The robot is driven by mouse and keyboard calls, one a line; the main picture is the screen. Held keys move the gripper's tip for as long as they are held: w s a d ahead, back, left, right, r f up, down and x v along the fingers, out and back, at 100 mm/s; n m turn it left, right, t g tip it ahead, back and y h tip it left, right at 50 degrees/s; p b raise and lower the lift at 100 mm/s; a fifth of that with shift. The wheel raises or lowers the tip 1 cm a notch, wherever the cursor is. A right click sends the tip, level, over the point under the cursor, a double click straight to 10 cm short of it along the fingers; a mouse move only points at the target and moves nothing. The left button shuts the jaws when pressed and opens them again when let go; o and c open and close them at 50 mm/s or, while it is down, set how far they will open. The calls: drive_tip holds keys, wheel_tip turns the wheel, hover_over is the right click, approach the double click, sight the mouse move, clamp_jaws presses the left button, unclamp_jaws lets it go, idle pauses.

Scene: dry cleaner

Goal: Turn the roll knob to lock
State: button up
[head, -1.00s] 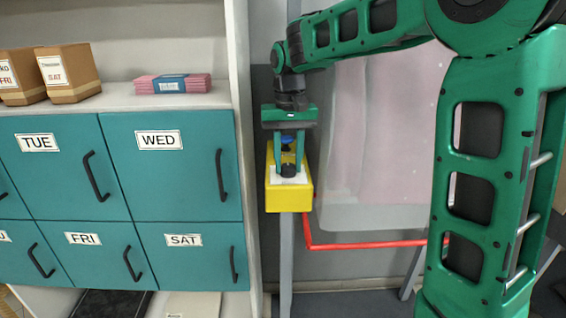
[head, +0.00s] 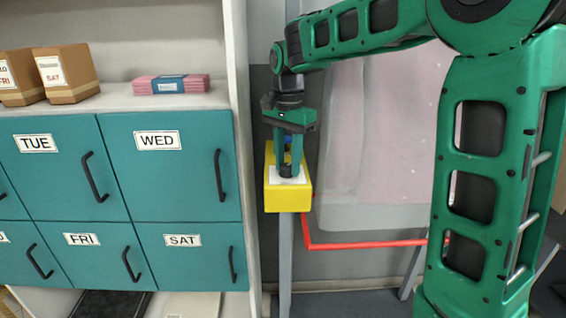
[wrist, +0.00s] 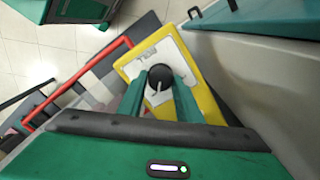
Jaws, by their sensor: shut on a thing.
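The roll knob (wrist: 159,78) is a round black knob with a pale pointer line, on a white label plate (wrist: 165,55) on top of a yellow box. The yellow box (head: 288,199) stands on a grey post in the head view, and it also shows in the wrist view (wrist: 203,88). My gripper (head: 293,172) points down over the box, its green fingers on both sides of the knob and shut on it. In the wrist view the fingers (wrist: 160,82) flank the knob. The plate's markings are too small to read, and the fingers partly hide the knob in the head view.
A teal cabinet (head: 174,190) with day-labelled doors and black handles stands to the left. Boxes (head: 67,73) and a pink stack (head: 171,85) sit on its shelf. A red rail (head: 365,245) runs to the right of the post, below a pale curtain-like panel (head: 380,130).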

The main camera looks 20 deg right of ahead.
sight(285, 165)
drive_tip(key=shift+w+a+r+m, duration=0.15)
drive_tip(key=shift+w+a+m, duration=0.05)
drive_tip(key=shift+a+m, duration=0.15)
idle(0.3)
drive_tip(key=o, duration=1)
drive_tip(key=shift+o, duration=0.2)
drive_tip(key=shift+d, duration=0.15)
wheel_tip(285, 165, up, 11)
drive_tip(key=shift+f, duration=0.2)
drive_tip(key=s+d+f+n, duration=0.1)
drive_tip(key=s+d+f, duration=0.35)
drive_tip(key=s, duration=0.35)
drive_tip(key=s+d+f+n, duration=0.2)
drive_tip(key=s+d+f, duration=0.2)
drive_tip(key=s+d, duration=0.3)
drive_tip(key=s+d+f+n, duration=0.1)
drive_tip(key=s+d+f, duration=0.3)
drive_tip(key=s, duration=0.4)
drive_tip(key=s+d+f+n, duration=0.1)
drive_tip(key=s+f+n, duration=0.1)
drive_tip(key=s+f, duration=0.5)
drive_tip(key=s, duration=0.2)
drive_tip(key=shift+s, duration=0.4)
